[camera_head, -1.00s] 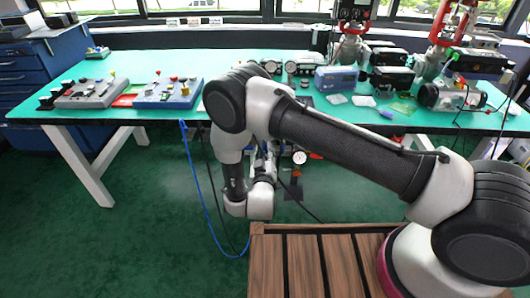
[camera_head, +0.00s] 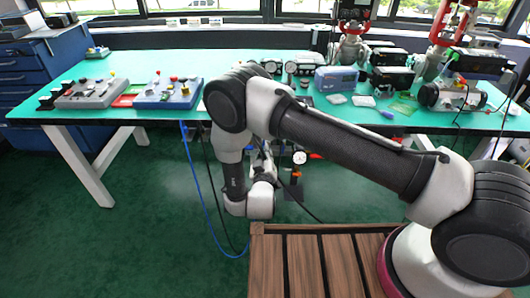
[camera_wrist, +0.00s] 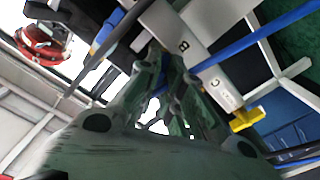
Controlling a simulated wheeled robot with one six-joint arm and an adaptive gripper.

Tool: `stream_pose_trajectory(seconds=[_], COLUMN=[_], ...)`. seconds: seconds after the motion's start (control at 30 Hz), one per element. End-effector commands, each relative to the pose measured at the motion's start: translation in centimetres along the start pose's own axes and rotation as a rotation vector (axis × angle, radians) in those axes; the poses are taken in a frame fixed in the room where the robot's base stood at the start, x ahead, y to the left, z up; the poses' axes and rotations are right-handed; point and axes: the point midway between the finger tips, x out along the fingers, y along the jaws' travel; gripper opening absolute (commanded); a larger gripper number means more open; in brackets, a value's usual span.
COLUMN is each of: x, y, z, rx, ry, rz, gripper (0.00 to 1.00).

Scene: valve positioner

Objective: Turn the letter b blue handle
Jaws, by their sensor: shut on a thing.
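In the wrist view, a grey metal plate (camera_wrist: 210,72) runs diagonally, marked with the letter B (camera_wrist: 184,46) and the letter C (camera_wrist: 232,97). My gripper (camera_wrist: 165,75) is right beside the B, its fingers shut on the blue handle there; the fingers hide most of the grasped part. A blue strip (camera_wrist: 250,36) runs from the fingertips across the plate to the upper right; I cannot tell how much of it is handle or hose. In the head view my gripper (camera_head: 262,165) is below the table edge, partly behind my arm.
A yellow handle (camera_wrist: 247,118) sits beside the C, close to my fingers. In the head view the green table (camera_head: 130,70) carries control boxes and instruments. A gauge (camera_head: 299,158) and a hanging blue hose (camera_head: 203,195) are near my gripper.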

Motion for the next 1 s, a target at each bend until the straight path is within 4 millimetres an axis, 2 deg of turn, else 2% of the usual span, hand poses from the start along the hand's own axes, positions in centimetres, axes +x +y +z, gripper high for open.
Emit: stream_pose_trajectory(seconds=[1.0], x=[-0.05], y=[-0.34], z=[0.18], rx=[-0.883], ry=[0.0], rz=[-0.002], gripper=[0.0])
